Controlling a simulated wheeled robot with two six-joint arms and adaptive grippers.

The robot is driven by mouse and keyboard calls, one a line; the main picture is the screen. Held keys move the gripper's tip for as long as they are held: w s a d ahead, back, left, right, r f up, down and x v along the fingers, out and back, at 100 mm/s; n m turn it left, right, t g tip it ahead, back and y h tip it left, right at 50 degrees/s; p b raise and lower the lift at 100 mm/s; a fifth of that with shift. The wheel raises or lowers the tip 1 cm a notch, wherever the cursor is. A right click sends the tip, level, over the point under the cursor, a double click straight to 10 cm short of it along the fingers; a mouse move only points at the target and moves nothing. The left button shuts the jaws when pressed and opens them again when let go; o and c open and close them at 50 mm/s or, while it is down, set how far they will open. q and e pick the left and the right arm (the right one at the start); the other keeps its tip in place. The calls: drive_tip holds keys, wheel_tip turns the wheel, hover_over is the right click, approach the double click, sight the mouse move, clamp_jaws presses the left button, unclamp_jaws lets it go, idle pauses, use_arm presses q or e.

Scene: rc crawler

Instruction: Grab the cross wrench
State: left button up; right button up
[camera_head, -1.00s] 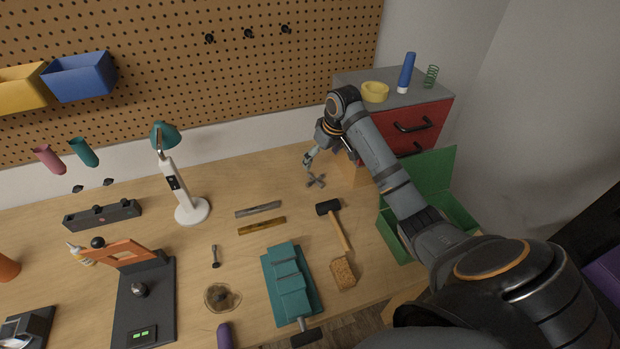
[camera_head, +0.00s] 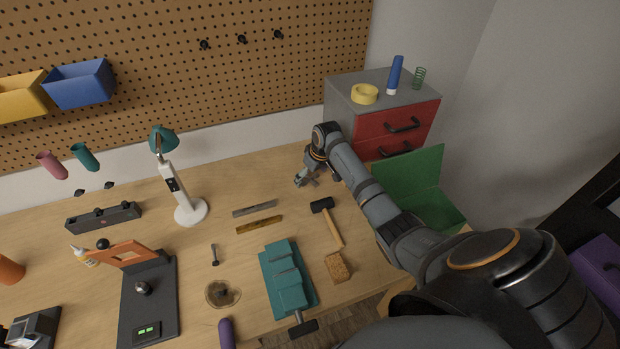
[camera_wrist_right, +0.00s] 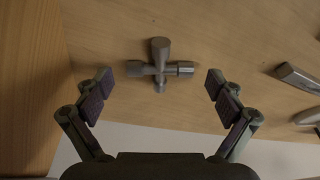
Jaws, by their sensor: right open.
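The grey cross wrench (camera_wrist_right: 160,66) lies flat on the wooden table, seen whole in the right wrist view. My right gripper (camera_wrist_right: 160,82) is open, its two fingers apart on the left and right of the wrench. I cannot tell whether its fingertips are down at the table's height. In the head view my right gripper (camera_head: 304,179) is at the back right of the table, near the red cabinet, and mostly hides the wrench. My left gripper is not in view.
A mallet (camera_head: 328,222), a yellow level-like bar (camera_head: 259,225) and a grey bar (camera_head: 255,208) lie in front of the gripper. A red drawer cabinet (camera_head: 390,122) stands behind right, a green box (camera_head: 408,178) right. A white lamp (camera_head: 190,211) stands left.

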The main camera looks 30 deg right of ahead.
sight(308, 177)
drive_tip(key=shift+s+r, duration=0.1)
drive_tip(key=shift+r, duration=0.05)
drive_tip(key=c, duration=1.3)
drive_tip(key=shift+o, duration=0.2)
drive_tip(key=shift+r, duration=0.2)
wheel_tip(308, 177, up, 3)
drive_tip(key=shift+b, duration=0.9)
drive_tip(key=s+a+r+b, duration=0.2)
drive_tip(key=s+a+r, duration=0.6)
drive_tip(key=s, duration=0.3)
drive_tip(key=shift+v, duration=0.8)
